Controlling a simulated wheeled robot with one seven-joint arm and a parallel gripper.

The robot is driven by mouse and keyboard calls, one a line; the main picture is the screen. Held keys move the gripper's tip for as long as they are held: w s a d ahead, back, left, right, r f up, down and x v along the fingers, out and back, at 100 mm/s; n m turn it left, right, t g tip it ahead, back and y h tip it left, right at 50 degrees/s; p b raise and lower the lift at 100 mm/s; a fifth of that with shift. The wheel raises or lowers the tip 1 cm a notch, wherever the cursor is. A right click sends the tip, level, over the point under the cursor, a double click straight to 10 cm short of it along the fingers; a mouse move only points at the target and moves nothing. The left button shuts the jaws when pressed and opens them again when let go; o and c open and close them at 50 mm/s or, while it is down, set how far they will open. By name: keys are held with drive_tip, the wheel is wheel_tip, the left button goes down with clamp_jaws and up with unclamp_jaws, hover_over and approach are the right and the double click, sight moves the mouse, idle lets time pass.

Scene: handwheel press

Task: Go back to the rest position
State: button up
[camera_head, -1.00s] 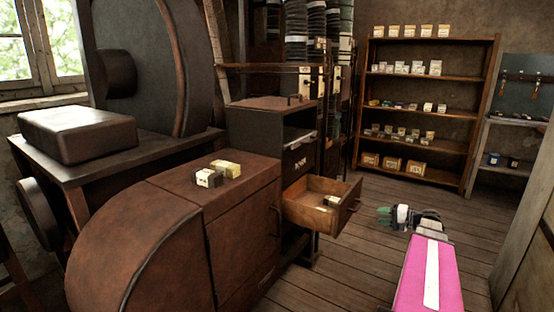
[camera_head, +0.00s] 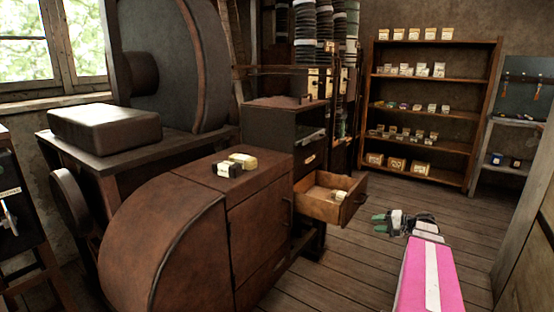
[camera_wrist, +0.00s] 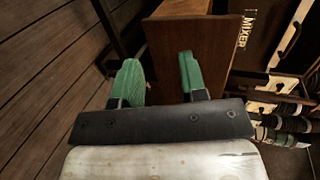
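My gripper (camera_head: 379,223) is at the end of my pink and white arm, at the lower right of the head view. In the wrist view my gripper (camera_wrist: 160,78) shows two green fingers spread apart with nothing between them. The fingers appear over the wooden side of a drawer (camera_wrist: 180,55). In the head view the open wooden drawer (camera_head: 324,208) is left of my gripper, apart from it. A small pale box (camera_head: 340,196) lies inside the drawer. Two small boxes (camera_head: 243,160) sit on top of the brown machine (camera_head: 190,215).
A wooden shelf (camera_head: 435,118) with rows of small boxes stands at the back right. A dark block (camera_head: 104,128) lies on a bench at left. A dark cabinet (camera_head: 15,200) stands at the far left edge. Plank floor (camera_head: 390,190) is clear between drawer and shelf.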

drive_tip(key=s+a+f+n+g+h, duration=0.2)
drive_tip(key=s+a+f+h, duration=0.2)
drive_tip(key=a, duration=0.3)
drive_tip(key=s+a+f+n+g+h, duration=0.2)
drive_tip(key=s+a+f+h, duration=0.2)
drive_tip(key=a, duration=0.3)
drive_tip(key=s+a+f+n+g+h, duration=0.2)
drive_tip(key=s+a+f+g+h, duration=0.1)
drive_tip(key=a, duration=0.5)
drive_tip(key=shift+s+f+h, duration=0.45)
drive_tip(key=shift+s+h, duration=0.15)
drive_tip(key=shift+s, duration=0.6)
